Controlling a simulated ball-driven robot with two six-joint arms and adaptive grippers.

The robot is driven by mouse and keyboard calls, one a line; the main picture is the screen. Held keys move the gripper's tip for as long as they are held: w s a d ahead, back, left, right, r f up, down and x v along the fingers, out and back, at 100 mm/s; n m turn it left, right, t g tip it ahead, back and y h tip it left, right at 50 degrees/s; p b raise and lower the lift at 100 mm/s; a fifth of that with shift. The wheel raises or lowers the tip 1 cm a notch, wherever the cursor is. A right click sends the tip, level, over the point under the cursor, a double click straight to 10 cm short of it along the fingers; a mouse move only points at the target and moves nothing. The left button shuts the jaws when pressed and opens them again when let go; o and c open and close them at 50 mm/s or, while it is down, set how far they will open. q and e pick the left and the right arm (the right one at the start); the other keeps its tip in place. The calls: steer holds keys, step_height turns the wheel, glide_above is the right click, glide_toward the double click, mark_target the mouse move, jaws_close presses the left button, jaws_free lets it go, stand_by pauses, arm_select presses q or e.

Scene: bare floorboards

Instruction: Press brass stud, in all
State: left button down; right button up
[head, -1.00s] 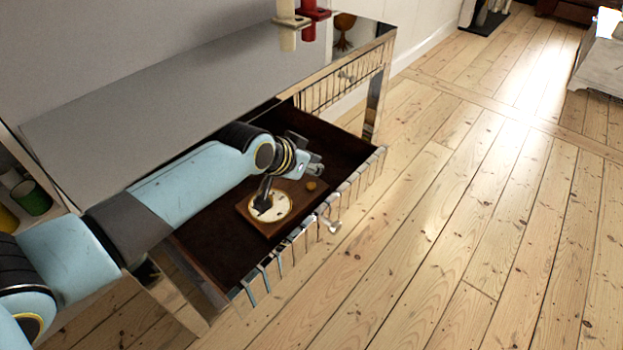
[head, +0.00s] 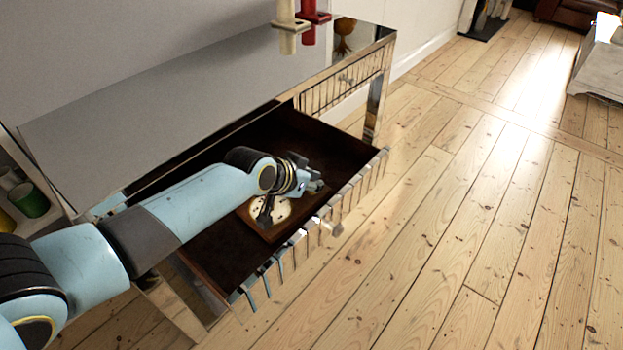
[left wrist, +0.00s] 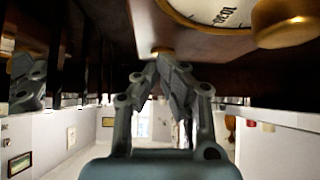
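A brown wooden block (head: 262,232) with a cream dial (head: 278,212) lies in the open drawer (head: 215,250). In the left wrist view, the dial (left wrist: 215,10) and a large brass knob (left wrist: 285,24) show at the top. A small brass stud (left wrist: 161,50) shows on the block's side, right by my fingertips. My left gripper (head: 317,184) is over the drawer beside the block and hides part of it in the head view. Its fingers (left wrist: 166,63) are together with nothing between them. I cannot tell whether they touch the stud. My right gripper is not in view.
The grey-topped cabinet (head: 190,110) stands behind the drawer. The drawer's slatted front (head: 300,240) borders it on the floor side. Red (head: 309,30) and cream (head: 287,30) posts stand at the back. The floorboards (head: 470,220) to the right are clear.

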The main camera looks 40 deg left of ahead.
arm_select(q)
steer(key=shift+s+f, duration=0.3)
steer(key=shift+f, duration=0.05)
steer(key=shift+r+p, duration=0.3)
steer(key=shift+p, duration=0.05)
steer(key=r+p, duration=0.2)
steer(key=r, duration=0.1)
steer(key=r+p, duration=0.1)
steer(key=p, duration=0.1)
steer(key=shift+w+r, duration=0.25)
steer(key=shift+r, duration=0.15)
steer(key=p+v, duration=0.1)
steer(key=v, duration=0.8)
steer(key=shift+s, duration=0.25)
